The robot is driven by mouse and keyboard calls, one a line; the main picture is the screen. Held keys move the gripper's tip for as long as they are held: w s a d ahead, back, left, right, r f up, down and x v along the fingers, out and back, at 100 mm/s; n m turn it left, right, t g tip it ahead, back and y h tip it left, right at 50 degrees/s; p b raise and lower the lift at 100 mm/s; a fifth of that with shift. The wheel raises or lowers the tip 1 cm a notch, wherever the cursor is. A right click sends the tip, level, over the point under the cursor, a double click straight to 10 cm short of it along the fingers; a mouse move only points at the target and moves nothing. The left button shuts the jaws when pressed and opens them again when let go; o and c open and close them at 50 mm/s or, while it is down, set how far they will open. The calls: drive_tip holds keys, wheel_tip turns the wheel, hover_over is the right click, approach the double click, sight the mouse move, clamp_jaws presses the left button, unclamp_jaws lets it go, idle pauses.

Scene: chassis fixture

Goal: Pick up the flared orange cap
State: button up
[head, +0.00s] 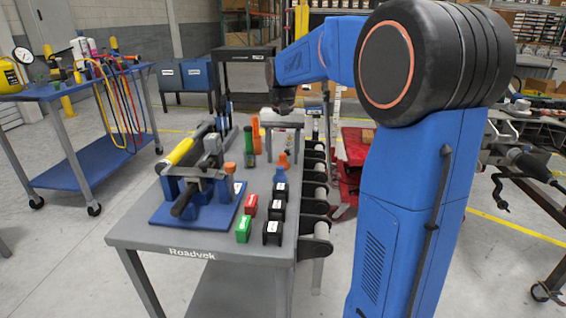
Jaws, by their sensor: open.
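Small orange pieces stand on the grey table (185,240). One orange cap (229,168) is beside the blue fixture, at the right end of its clamp. Another orange piece (283,160) stands farther right, behind a small blue piece (279,176). A taller orange piece (256,135) stands farther back, beside a green cylinder (248,145). They are too small to tell surely which cap is flared. My gripper (282,108) is above the back of the table, dark and small in view. It is open, and I see nothing held. It is apart from the orange caps.
A blue fixture (213,213) with a yellow-handled bar fills the table's left side. Red (250,206), green (243,230) and black blocks (272,232) stand at the front right. A grey raised stand (283,125) is at the back. Rollers line the right edge.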

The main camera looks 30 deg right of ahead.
sight(283, 154)
drive_tip(key=shift+f, duration=0.4)
drive_tip(key=shift+c, duration=0.3)
drive_tip(key=c, duration=1.3)
drive_tip(key=shift+r, duration=0.15)
wheel_tip(283, 154, up, 10)
drive_tip(key=shift+f, duration=0.1)
